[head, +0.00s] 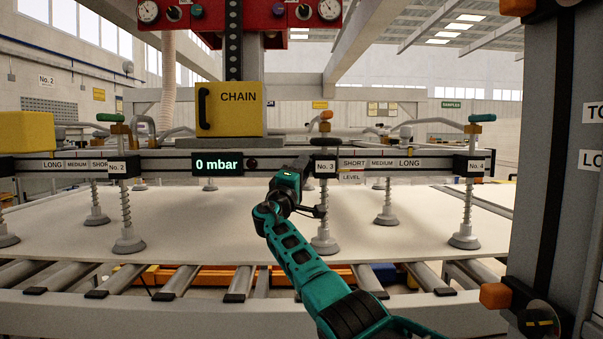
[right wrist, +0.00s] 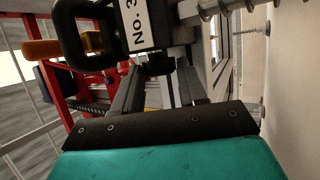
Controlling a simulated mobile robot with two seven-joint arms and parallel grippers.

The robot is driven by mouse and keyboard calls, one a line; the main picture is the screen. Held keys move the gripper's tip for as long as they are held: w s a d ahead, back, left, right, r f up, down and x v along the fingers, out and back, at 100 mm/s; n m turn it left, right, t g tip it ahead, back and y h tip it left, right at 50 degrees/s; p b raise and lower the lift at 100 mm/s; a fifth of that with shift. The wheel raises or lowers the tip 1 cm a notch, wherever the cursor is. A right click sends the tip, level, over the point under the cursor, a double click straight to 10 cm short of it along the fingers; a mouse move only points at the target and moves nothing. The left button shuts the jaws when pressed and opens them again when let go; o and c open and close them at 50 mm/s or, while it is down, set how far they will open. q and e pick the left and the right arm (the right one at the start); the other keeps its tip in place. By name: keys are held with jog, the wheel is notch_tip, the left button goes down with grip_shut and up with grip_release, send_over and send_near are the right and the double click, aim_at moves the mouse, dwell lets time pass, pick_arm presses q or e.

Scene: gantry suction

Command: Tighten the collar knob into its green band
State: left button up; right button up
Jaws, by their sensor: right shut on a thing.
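My right gripper (head: 304,165) reaches up from the bottom of the head view to the No. 3 collar (head: 325,168) on the grey beam. In the right wrist view its two fingers (right wrist: 158,80) close in on a small dark part just below the No. 3 block (right wrist: 135,22). That part seems to be the collar knob (right wrist: 158,66), and the gripper is shut on it. The fingers cover most of the knob, and I cannot make out its green band. My left gripper is not in view.
A suction cup (head: 324,243) hangs on a sprung rod under the No. 3 collar, over a pale sheet (head: 400,255) on rollers. A display (head: 218,163) reads 0 mbar. A yellow CHAIN box (head: 230,118) stands above the beam. A grey column (head: 535,150) closes off the right.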

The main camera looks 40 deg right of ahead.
jog(key=o, duration=1.1)
jog(key=shift+c, duration=0.2)
jog(key=shift+a, duration=0.15)
jog(key=p+v, duration=0.1)
jog(key=v, duration=1.1)
jog(key=shift+s+a+f+p, duration=0.2)
jog(key=shift+a+p, duration=0.1)
jog(key=shift+p, duration=0.1)
